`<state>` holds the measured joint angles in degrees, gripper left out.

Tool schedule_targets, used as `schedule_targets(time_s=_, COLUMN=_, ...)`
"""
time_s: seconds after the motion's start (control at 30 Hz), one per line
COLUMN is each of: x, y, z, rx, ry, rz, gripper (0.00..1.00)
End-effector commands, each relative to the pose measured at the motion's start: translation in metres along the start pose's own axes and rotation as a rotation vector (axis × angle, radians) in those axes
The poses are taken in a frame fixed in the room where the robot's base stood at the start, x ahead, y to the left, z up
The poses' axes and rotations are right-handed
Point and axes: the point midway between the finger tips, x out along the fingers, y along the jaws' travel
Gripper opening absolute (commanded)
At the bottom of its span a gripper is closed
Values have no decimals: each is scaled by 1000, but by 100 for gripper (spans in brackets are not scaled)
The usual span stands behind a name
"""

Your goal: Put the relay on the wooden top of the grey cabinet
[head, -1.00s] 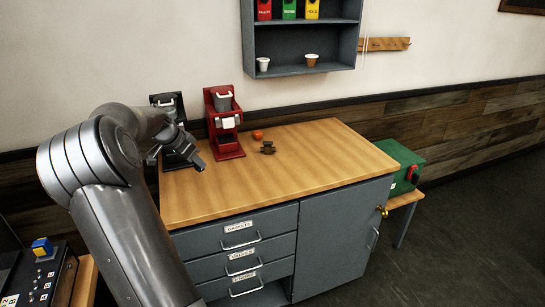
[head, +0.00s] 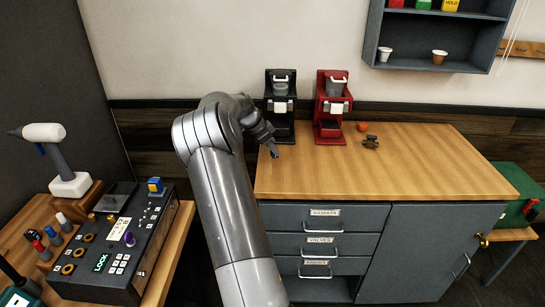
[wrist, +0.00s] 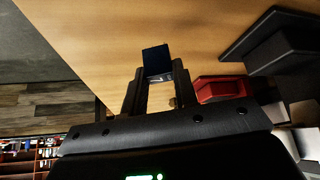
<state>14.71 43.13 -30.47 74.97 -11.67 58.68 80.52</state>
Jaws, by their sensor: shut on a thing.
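My gripper (head: 272,148) is over the back left part of the wooden top (head: 400,170) of the grey cabinet (head: 425,250), in front of the black brewer. In the wrist view my gripper (wrist: 157,85) is shut on a small dark blue block, which I take for the relay (wrist: 156,60). The relay shows in the head view only as a small bluish tip (head: 275,154). The wooden top lies behind it in the wrist view. I cannot tell the gap between relay and wood.
A black brewer (head: 281,100) and a red brewer (head: 331,110) stand at the back. An orange-red thing (head: 362,127) and a dark part (head: 371,142) lie right of them. The middle and front of the top are clear. A control panel (head: 115,240) stands left.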

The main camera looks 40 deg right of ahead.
Motion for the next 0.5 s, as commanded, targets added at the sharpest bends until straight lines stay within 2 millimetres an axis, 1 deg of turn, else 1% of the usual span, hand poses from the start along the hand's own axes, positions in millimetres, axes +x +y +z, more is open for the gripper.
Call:
schedule_targets(time_s=0.13, x=10, y=-1, z=7, rx=0, ry=0, rz=2, gripper=4)
schedule_targets(time_s=0.3, x=32, y=-1, z=20, rx=-2, ry=0, rz=1, gripper=4)
schedule_targets(time_s=0.5, x=34, y=-1, z=21, rx=0, ry=0, rz=-1, gripper=4)
